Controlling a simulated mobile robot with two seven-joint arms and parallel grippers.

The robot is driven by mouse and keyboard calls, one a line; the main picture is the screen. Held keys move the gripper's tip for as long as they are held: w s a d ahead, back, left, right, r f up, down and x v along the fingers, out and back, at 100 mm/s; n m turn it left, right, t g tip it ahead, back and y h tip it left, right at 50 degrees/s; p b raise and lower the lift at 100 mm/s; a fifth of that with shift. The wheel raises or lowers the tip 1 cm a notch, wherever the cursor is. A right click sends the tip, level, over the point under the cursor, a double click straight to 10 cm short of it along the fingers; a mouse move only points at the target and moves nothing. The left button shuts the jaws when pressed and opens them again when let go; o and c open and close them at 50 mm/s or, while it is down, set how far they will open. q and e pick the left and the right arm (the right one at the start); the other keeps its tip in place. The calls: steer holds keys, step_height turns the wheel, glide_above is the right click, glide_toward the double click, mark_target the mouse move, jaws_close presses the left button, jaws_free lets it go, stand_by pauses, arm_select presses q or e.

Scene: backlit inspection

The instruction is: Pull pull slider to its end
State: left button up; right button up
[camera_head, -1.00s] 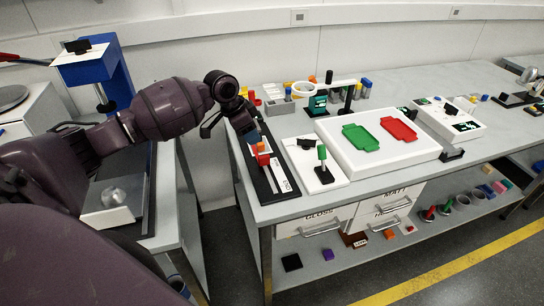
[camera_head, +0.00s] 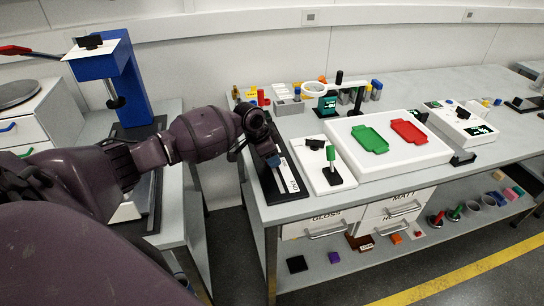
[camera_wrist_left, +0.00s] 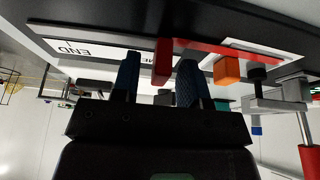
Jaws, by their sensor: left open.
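The pull slider's long black base (camera_head: 262,189) lies along the left end of the bench, with a white strip (camera_head: 290,177) on it. In the left wrist view the strip's marking END (camera_wrist_left: 76,49) shows at the left. The slider's red bar (camera_wrist_left: 225,50) carries an orange block (camera_wrist_left: 227,70) and a red upright handle (camera_wrist_left: 162,62). My left gripper (camera_head: 273,160) is low over the base and hides the red part in the head view. In the left wrist view its open fingers (camera_wrist_left: 157,82) stand on both sides of the red handle. Contact cannot be told.
A white plate with a green-topped post (camera_head: 331,158) stands just right of the slider. Further right is a white box with green and red trays (camera_head: 430,160). A magnifier and small parts (camera_head: 314,89) stand behind. A blue stand (camera_head: 128,85) is at the left.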

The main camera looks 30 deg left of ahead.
arm_select(q)
jaws_close()
stand_by(0.4)
